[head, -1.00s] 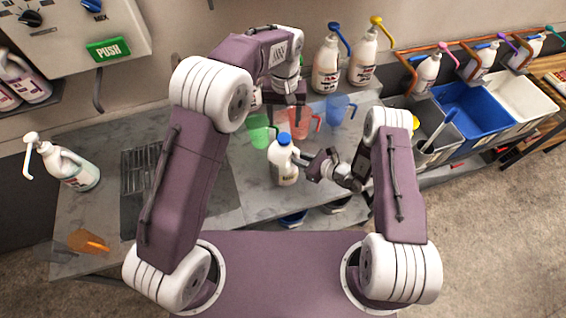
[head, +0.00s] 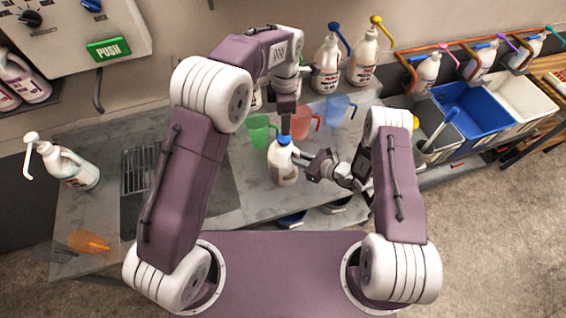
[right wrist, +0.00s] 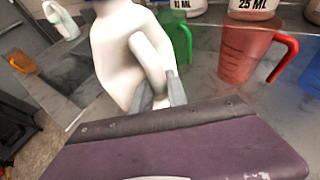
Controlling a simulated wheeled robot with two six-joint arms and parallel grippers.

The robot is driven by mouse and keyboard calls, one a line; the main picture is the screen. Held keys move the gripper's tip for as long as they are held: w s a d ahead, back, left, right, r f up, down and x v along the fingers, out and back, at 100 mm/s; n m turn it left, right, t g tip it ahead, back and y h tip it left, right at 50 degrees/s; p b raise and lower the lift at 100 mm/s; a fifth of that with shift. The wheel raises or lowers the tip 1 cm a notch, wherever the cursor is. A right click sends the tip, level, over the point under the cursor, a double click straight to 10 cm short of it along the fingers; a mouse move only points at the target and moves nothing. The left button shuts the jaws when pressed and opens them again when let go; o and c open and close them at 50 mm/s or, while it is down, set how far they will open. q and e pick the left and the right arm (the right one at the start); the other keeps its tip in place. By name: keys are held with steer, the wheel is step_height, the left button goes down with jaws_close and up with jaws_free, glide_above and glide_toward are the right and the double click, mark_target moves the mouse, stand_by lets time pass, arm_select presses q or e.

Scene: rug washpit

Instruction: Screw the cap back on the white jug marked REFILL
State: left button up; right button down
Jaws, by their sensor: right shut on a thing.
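The white jug (head: 284,172) stands upright on the grey counter in the middle of the head view; its label is too small to read. A blue cap (head: 284,141) sits on its mouth; how tight it is I cannot tell. My right gripper (head: 307,162) is shut on the jug's handle from the right. In the right wrist view the jug (right wrist: 112,50) fills the upper left, the fingers at its handle. My left gripper (head: 286,130) points straight down right above the cap; its fingertips are hard to make out, and whether it touches the cap is unclear.
Green (head: 259,132), red (head: 303,122) and blue (head: 338,106) measuring cups stand behind the jug. Pump bottles (head: 327,68) stand along the wall. Bins (head: 474,108) are at right.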

mark_target(284, 138)
arm_select(q)
steer(key=n, duration=0.7)
step_height(284, 138, down, 8)
stand_by(0.4)
